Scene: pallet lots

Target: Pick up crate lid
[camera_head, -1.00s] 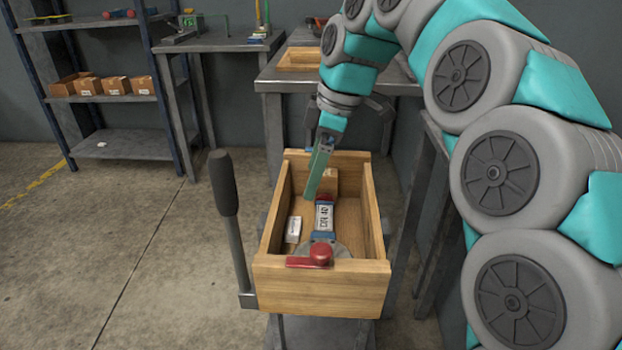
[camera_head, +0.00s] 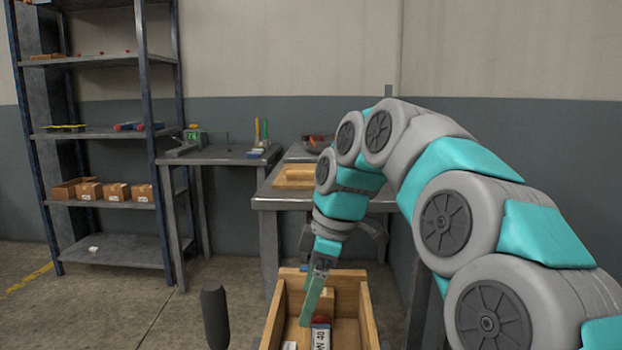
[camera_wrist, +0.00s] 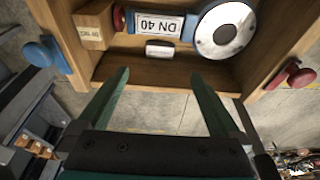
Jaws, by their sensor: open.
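A flat light-wood piece (camera_head: 297,176), which may be the crate lid, lies on the grey table behind the crate; at this size I cannot be sure. My gripper (camera_head: 310,300) hangs down over the open wooden crate (camera_head: 368,312), in front of that table and apart from the wooden piece. In the wrist view my gripper (camera_wrist: 159,77) shows two green fingers spread apart with nothing between them. The crate (camera_wrist: 275,50) fills the upper part of that view. The wooden piece is not seen there.
The crate holds a "DN 40" part (camera_wrist: 160,24), a round metal disc (camera_wrist: 224,28) and a small white item (camera_wrist: 159,50). A dark lever handle (camera_head: 215,315) stands left of the crate. Another table (camera_head: 222,154) and a shelf with cardboard boxes (camera_head: 116,191) stand at the left.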

